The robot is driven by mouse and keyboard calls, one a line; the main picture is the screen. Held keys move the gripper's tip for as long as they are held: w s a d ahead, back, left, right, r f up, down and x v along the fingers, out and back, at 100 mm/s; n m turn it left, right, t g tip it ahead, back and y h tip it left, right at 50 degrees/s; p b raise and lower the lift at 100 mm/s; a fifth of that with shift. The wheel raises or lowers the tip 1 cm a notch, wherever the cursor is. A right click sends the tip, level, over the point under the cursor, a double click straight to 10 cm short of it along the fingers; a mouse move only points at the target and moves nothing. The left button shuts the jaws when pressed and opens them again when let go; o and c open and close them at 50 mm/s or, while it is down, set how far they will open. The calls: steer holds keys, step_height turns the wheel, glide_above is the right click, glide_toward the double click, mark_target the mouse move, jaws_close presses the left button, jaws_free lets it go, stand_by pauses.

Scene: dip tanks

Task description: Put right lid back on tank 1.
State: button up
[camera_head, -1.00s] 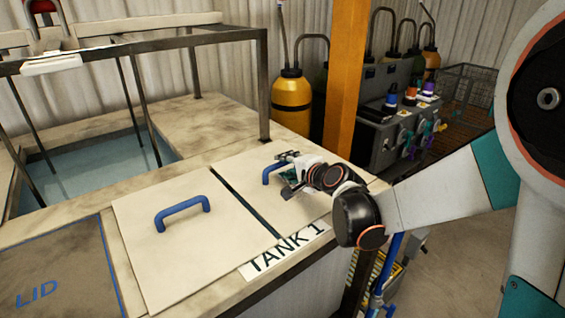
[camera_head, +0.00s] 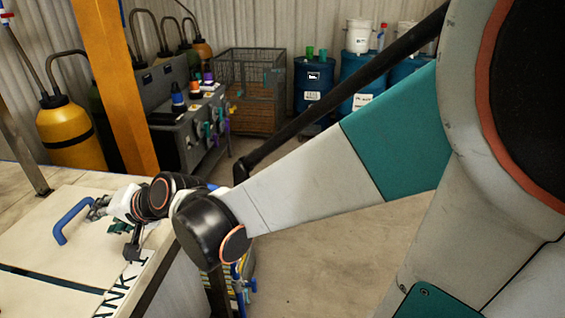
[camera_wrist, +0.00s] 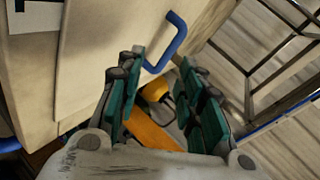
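The right lid (camera_head: 40,232) of tank 1 is a flat cream panel with a blue bar handle (camera_head: 72,220). It lies flat on the tank top, with a narrow dark gap between it and the left lid (camera_head: 15,300). My gripper (camera_head: 97,209) is low over the lid, just right of the handle. In the wrist view, my gripper's green-padded fingers (camera_wrist: 162,66) are spread apart. The blue handle (camera_wrist: 172,40) shows beyond and between the fingertips, and the fingers are not closed on it. Whether they touch it I cannot tell.
The "TANK 1" label (camera_head: 113,298) is partly cut off at the front edge. An orange post (camera_head: 118,85) and a yellow bottle (camera_head: 70,130) stand behind the tank. A grey pump unit (camera_head: 185,125), wire cage (camera_head: 250,90) and blue drums (camera_head: 313,90) stand farther back. Floor at right is clear.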

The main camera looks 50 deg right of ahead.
steer(key=s+d+f+n+g+h, duration=0.1)
steer(key=s+d+n, duration=0.3)
steer(key=s, duration=0.6)
steer(key=s+d+f+n+g+h, duration=0.1)
steer(key=s+d+n+g+h, duration=0.2)
steer(key=s, duration=0.8)
steer(key=shift+d+n+h, duration=0.6)
steer(key=shift+d+n, duration=0.3)
steer(key=shift+d, duration=0.25)
steer(key=shift+f+b, duration=0.4)
steer(key=shift+f, duration=0.05)
